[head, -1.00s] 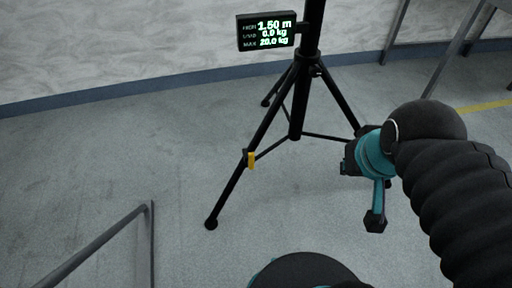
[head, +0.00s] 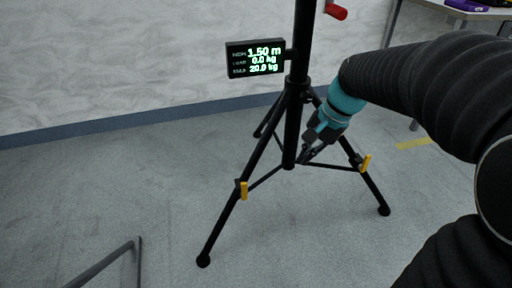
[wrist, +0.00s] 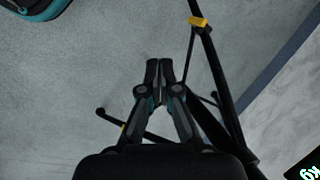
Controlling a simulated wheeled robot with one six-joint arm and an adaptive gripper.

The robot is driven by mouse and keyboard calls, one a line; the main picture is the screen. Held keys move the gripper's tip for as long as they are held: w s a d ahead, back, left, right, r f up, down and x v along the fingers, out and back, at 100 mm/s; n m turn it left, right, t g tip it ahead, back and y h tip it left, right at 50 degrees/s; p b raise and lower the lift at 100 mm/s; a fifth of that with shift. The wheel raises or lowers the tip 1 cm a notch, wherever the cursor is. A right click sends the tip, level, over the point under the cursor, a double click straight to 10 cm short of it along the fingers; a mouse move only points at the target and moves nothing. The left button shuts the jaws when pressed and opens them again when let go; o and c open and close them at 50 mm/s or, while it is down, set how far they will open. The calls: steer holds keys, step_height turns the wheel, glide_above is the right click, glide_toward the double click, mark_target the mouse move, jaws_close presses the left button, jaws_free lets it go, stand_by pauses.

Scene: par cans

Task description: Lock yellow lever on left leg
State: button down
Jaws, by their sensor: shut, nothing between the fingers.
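A black tripod stand (head: 291,125) stands on the floor. Its left leg (head: 222,228) carries a yellow lever (head: 244,190), which hangs down beside the leg. In the wrist view this lever (wrist: 198,21) shows at the top, sticking out across the leg. A second yellow lever (head: 366,163) is on the right leg; it is partly hidden behind my fingers in the wrist view (wrist: 123,127). My gripper (head: 308,150) is in front of the tripod's upper right side, right of and above the left lever. Its fingers (wrist: 158,64) are shut, empty and apart from both levers.
A lit display (head: 255,58) is mounted left of the pole, and a red handle (head: 336,12) is higher up. A grey metal frame (head: 105,262) stands at the lower left. A table (head: 455,10) is at the back right.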

steer(key=w+a+f+m+g+y+b, duration=0.2)
steer(key=w+f+m, duration=0.5)
steer(key=w+f, duration=0.8)
step_height(320, 180, down, 3)
steer(key=g+y+b, duration=0.1)
steer(key=y, duration=0.1)
steer(key=shift+w+r+y+b, duration=0.15)
steer(key=shift+w+y+b, duration=0.05)
steer(key=shift+y+b, duration=0.2)
steer(key=b, duration=0.3)
glide_toward(244, 190)
steer(key=shift+a+f, duration=1.55)
steer(key=shift+f, duration=1.05)
steer(key=shift+p, duration=0.3)
steer(key=shift+r, duration=0.1)
